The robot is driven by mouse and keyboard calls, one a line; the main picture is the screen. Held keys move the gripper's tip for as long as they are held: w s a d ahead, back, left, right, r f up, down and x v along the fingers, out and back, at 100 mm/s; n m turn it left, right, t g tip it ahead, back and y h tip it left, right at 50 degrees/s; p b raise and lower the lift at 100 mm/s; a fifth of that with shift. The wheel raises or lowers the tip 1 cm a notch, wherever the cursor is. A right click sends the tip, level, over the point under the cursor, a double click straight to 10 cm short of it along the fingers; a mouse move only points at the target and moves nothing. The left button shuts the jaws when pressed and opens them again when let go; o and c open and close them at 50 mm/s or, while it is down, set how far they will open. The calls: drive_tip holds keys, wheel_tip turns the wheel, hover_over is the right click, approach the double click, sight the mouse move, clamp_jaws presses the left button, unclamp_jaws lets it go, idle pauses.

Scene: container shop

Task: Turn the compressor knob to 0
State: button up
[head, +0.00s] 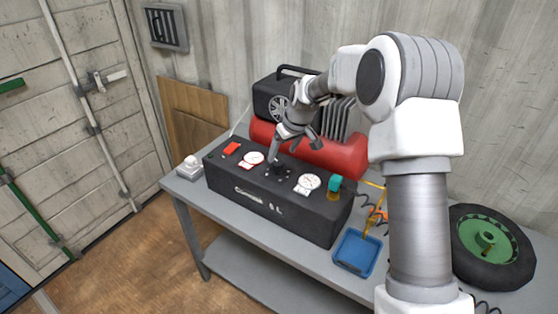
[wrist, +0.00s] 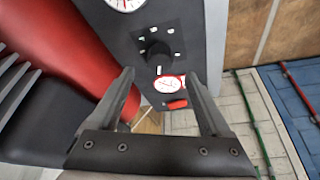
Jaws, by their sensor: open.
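The compressor has a black front box (head: 240,190) with a red tank (head: 345,158) behind it. The dark compressor knob (wrist: 155,52) sits on a square black plate with several small white marks around it; its setting is too small to read. In the head view the knob (head: 280,168) is between two round gauges, partly hidden by a finger. My gripper (head: 297,150) is open and empty above the panel, tilted, one finger close to the knob. In the wrist view the gripper (wrist: 165,85) has its fingers apart, with the knob beyond their tips; contact is not visible.
A white gauge (head: 309,182), a red-marked gauge (head: 252,158), a red switch (head: 232,148) and a teal part (head: 335,183) are on the box. A small white object (head: 189,168) is left.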

sight(279, 162)
drive_tip(key=x, duration=0.5)
drive_tip(key=shift+w+a+f, duration=0.1)
drive_tip(key=shift+f, duration=0.25)
drive_tip(key=shift+c, duration=0.2)
clamp_jaws()
